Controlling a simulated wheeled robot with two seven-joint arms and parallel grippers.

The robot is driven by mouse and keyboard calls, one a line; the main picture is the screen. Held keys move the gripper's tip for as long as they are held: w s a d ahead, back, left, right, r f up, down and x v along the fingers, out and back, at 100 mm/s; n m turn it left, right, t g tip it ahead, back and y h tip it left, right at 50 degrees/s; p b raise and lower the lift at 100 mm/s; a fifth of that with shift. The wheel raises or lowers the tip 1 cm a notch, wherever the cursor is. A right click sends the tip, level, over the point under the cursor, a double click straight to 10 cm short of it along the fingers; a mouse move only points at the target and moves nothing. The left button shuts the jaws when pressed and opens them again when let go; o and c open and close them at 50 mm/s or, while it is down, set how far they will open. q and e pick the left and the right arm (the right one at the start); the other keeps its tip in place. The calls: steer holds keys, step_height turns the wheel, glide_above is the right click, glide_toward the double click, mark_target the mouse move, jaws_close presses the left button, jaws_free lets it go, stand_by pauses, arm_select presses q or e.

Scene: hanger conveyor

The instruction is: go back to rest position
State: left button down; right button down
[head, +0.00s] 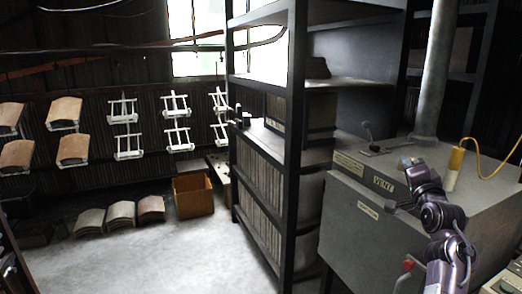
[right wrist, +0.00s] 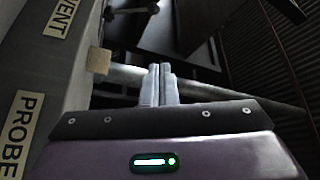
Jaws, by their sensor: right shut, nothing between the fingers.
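My right arm comes in from the lower right in the head view. Its gripper (head: 408,165) is above the front edge of a grey metal cabinet with a VENT label. In the right wrist view its two fingers (right wrist: 158,84) are pressed together with nothing between them. They point away from the camera, and I cannot tell whether they touch anything. My left gripper does not show clearly in either view.
The grey cabinet (head: 350,215) carries a yellow handle (head: 454,168) with a cord, a lever (head: 370,140) and a red-knobbed lever (head: 407,266). A black shelf rack (head: 292,130) stands left of it. White hangers (head: 128,142) hang at the back; a cardboard box (head: 193,197) stands on open floor (head: 170,255).

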steer(key=s+a+f+n+g, duration=0.3)
steer(key=s+f, duration=0.2)
steer(key=f, duration=0.4)
steer(key=s+a+f+n+g, duration=0.3)
steer(key=s+f, duration=0.3)
steer(key=f, duration=0.2)
steer(key=s+a+f+n+g, duration=0.3)
steer(key=s+f, duration=0.2)
steer(key=f, duration=0.4)
steer(key=s+a+f+n+g+y, duration=0.1)
steer(key=s+a+f+n+g, duration=0.15)
steer(key=s, duration=0.55)
steer(key=s+a+f+n+g, duration=0.2)
steer(key=s+a+f+g, duration=0.15)
steer(key=s, duration=0.55)
steer(key=s+a+f+n+g+y, duration=0.15)
steer(key=s+a, duration=0.25)
steer(key=s, duration=0.4)
step_height(320, 180, down, 32)
steer(key=s+g, duration=0.2)
steer(key=s+d+f, duration=0.2)
steer(key=s+f, duration=0.6)
steer(key=s, duration=0.1)
steer(key=s+d+f+h, duration=0.1)
steer(key=s+d+f, duration=0.1)
steer(key=s+f, duration=0.7)
steer(key=shift+s+n+g, duration=0.4)
steer(key=shift+g, duration=0.05)
